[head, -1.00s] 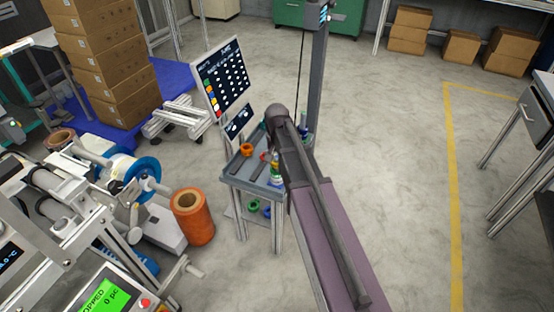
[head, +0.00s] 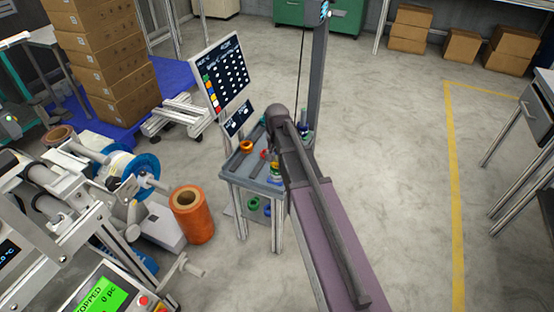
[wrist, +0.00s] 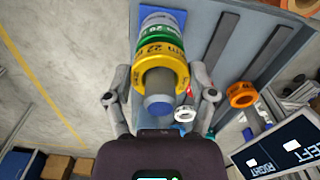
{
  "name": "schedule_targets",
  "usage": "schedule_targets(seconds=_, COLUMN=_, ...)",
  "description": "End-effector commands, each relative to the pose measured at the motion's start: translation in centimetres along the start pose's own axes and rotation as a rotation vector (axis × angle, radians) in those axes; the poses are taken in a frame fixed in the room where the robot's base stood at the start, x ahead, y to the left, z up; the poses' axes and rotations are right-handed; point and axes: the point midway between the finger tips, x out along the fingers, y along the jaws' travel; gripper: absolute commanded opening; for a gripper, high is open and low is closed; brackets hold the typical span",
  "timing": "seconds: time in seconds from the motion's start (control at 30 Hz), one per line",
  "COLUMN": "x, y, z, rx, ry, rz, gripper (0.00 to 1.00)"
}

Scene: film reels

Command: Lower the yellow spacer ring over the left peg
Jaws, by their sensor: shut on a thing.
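The yellow spacer ring (wrist: 148,68) is between the two fingers of my gripper (wrist: 160,75), which is shut on it. The blue-grey tip of a peg (wrist: 157,105) shows in the ring's opening, so the ring appears to be around the peg. Just beyond it are a green ring (wrist: 153,45) and a blue-grey ring (wrist: 158,18) on the same stack. I cannot tell whether yellow touches green. In the head view, the yellow ring (head: 275,168) shows small beside my arm, which hides part of the table.
An orange ring (wrist: 241,95) and a white ring (wrist: 185,114) lie beside the stack on the grey table (head: 235,165). A sign with LEFT and RIGHT (wrist: 290,150) stands near. A screen (head: 228,72) stands behind the table.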

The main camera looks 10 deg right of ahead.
Motion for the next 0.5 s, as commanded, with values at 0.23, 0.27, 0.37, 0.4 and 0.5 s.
schedule_targets(seconds=0.23, x=0.13, y=0.00, z=0.00, rx=0.000, ry=0.000, rz=0.000, gripper=0.23)
schedule_targets(seconds=0.27, x=0.13, y=0.00, z=0.00, rx=0.000, ry=0.000, rz=0.000, gripper=0.23)
schedule_targets(seconds=0.37, x=0.13, y=0.00, z=0.00, rx=0.000, ry=0.000, rz=0.000, gripper=0.23)
schedule_targets(seconds=0.4, x=0.13, y=0.00, z=0.00, rx=0.000, ry=0.000, rz=0.000, gripper=0.81)
schedule_targets(seconds=0.5, x=0.13, y=-0.01, z=0.00, rx=0.000, ry=0.000, rz=0.000, gripper=1.00)
